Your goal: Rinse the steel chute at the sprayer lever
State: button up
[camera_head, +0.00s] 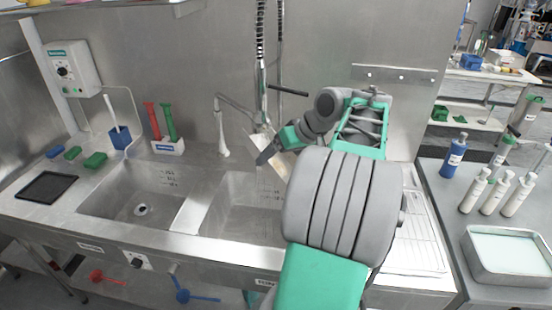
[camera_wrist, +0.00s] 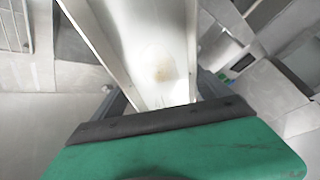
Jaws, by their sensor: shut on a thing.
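The steel chute is a pale open trough with raised side walls. In the wrist view the chute (camera_wrist: 150,35) runs up from my gripper (camera_wrist: 160,115), with a brownish stain inside it. In the head view the chute (camera_head: 257,140) shows only in part, tilted above the right basin, much of it hidden by my gripper (camera_head: 266,153). My gripper is shut on the chute. The sprayer lever (camera_head: 288,91) is a dark bar sticking out to the right from the hanging sprayer hose (camera_head: 261,45), just above the chute.
A left basin (camera_head: 140,200) and a right basin (camera_head: 235,205) lie in the steel counter. A faucet (camera_head: 221,135) stands behind them. Red and green brushes (camera_head: 168,122) stand in a white holder at the back. A side table at right holds several bottles (camera_head: 495,192) and a tray (camera_head: 508,255).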

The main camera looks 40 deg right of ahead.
aim_at(283, 170)
jog(key=shift+s+a+b, duration=0.15)
jog(key=shift+s+a, duration=0.4)
jog(key=shift+s, duration=0.35)
jog(key=shift+s+a+b, duration=0.2)
jog(key=shift+s+a, duration=0.4)
jog(key=shift+s, duration=0.25)
jog(key=shift+s+a+b, duration=0.15)
jog(key=shift+s+a, duration=0.4)
jog(key=shift+s, duration=0.35)
jog(key=shift+r, duration=0.15)
jog(key=shift+s+a+r+p, duration=0.1)
jog(key=shift+s+r+p, duration=0.1)
jog(key=shift+r+p, duration=0.15)
jog(key=s+a+r+p, duration=0.2)
jog(key=s+r, duration=0.1)
jog(key=shift+s+p, duration=0.1)
jog(key=shift+p, duration=0.25)
jog(key=shift+s+a+r, duration=0.1)
jog(key=shift+s+a, duration=0.15)
jog(key=shift+s, duration=0.05)
